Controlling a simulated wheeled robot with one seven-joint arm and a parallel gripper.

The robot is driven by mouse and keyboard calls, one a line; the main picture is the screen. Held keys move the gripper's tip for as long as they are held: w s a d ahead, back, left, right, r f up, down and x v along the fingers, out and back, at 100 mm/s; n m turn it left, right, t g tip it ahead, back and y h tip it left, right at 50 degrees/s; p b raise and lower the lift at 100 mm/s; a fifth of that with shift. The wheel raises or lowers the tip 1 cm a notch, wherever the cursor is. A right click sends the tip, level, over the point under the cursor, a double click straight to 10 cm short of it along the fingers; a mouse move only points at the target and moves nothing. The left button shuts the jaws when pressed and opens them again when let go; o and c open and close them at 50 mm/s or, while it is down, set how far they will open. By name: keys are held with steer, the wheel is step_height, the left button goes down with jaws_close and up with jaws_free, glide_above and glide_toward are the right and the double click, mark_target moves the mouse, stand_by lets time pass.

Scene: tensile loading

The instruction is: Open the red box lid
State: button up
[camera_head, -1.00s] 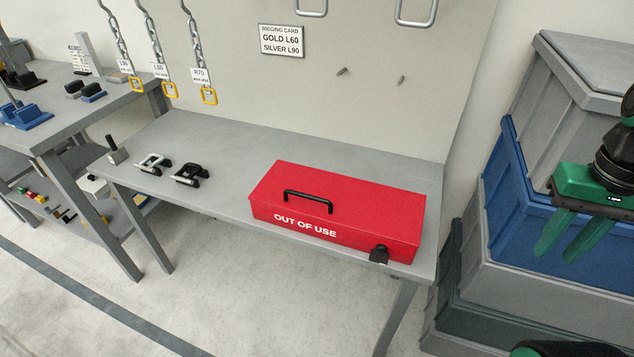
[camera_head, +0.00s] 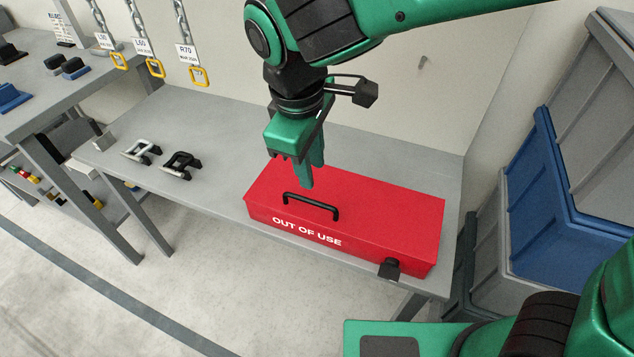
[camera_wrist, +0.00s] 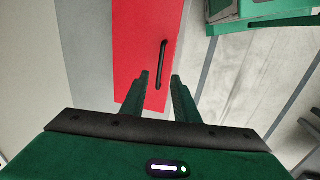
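The red box (camera_head: 370,215), marked "OUT OF USE", sits on the grey bench with its lid shut. A black bar handle (camera_head: 311,205) stands on the lid near its front edge, and a black latch (camera_head: 389,268) is at the front right. My gripper (camera_head: 309,180) points down above the lid, just behind the handle, and is empty. In the wrist view my gripper (camera_wrist: 160,80) shows two green fingers spread apart. There the handle (camera_wrist: 162,64) lies between and beyond the fingertips. I cannot tell the exact height above it.
A white shackle (camera_head: 141,151) and a black shackle (camera_head: 181,165) lie on the grey bench (camera_head: 225,150) left of the box. Chains with yellow links (camera_head: 199,77) hang at the wall. Grey and blue crates (camera_head: 560,200) are stacked at the right.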

mark_target(315, 201)
steer(key=f, duration=0.3)
steer(key=w+f, duration=0.1)
steer(key=f, duration=0.3)
steer(key=w+f, duration=0.1)
steer(key=f, duration=0.2)
steer(key=shift+d+f, duration=0.1)
steer(key=shift+f, duration=0.2)
jaws_close()
